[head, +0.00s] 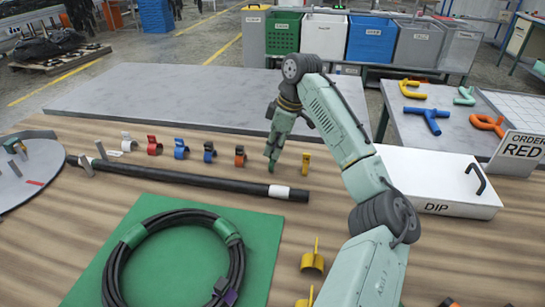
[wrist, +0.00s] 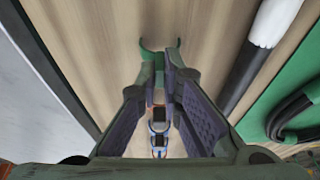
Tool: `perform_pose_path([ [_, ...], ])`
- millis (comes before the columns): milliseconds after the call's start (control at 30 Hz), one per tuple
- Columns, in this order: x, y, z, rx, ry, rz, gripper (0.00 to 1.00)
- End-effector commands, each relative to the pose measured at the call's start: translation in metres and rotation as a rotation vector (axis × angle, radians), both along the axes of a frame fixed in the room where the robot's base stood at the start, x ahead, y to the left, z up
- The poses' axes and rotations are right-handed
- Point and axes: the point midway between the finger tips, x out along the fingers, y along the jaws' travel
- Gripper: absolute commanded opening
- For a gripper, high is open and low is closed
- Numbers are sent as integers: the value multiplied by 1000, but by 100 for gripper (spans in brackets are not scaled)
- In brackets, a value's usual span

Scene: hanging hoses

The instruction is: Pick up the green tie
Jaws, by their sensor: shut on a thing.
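My gripper (head: 271,160) points down at the wooden bench, between the orange tie (head: 240,156) and the yellow tie (head: 305,163) of a row. In the wrist view, my gripper (wrist: 161,62) is shut on the green tie (wrist: 143,45), whose curved arms stick out past the fingertips on both sides. The middle of the tie is hidden between the fingers. The head view does not clearly separate the green tie from my gripper's tip. I cannot tell whether the tie touches the bench.
A black hose (head: 180,180) with a white band lies just in front of the row. A coiled hose (head: 115,275) lies on a green mat (head: 85,297). A white DIP box (head: 430,185) stands to the right. A grey slab (head: 130,100) lies behind.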

Motion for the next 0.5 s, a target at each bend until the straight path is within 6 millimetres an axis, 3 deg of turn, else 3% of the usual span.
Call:
perform_pose_path([
  [333, 0, 0, 3, 0, 0, 0, 0],
  [500, 0, 0, 15, 0, -1, 0, 0],
])
